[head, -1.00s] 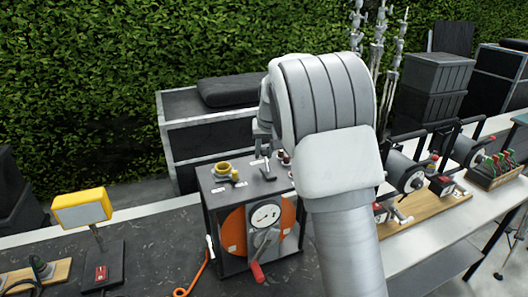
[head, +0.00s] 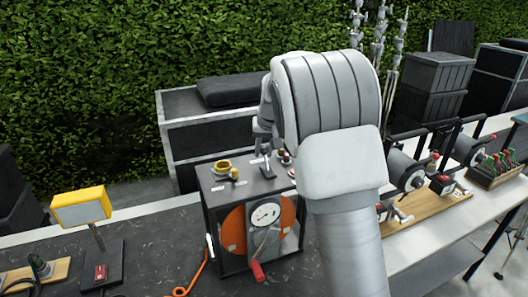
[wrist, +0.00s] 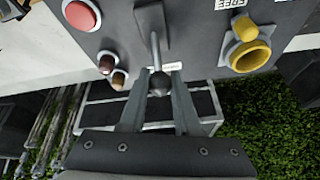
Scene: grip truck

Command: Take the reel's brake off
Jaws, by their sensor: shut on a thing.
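The reel unit is a dark box (head: 214,238) on the table, with an orange reel (head: 234,232) behind a round dial (head: 266,214) and a red-handled crank (head: 257,271). On its top stands a lever (wrist: 155,50) with a dark ball knob (wrist: 159,83). My gripper (wrist: 160,92) is shut on the knob, one finger on each side. In the head view my gripper (head: 264,148) is above the box top, partly hidden by my wrist. A label reading "FREE" (wrist: 228,4) is cut off at the top of the wrist view.
A yellow cup-shaped fitting (head: 222,167) and a red button (wrist: 80,14) are also on the box top. A yellow lamp (head: 81,208) stands to the left. Spools on a wooden board (head: 430,218) stand to the right. A black case (head: 180,135) is behind.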

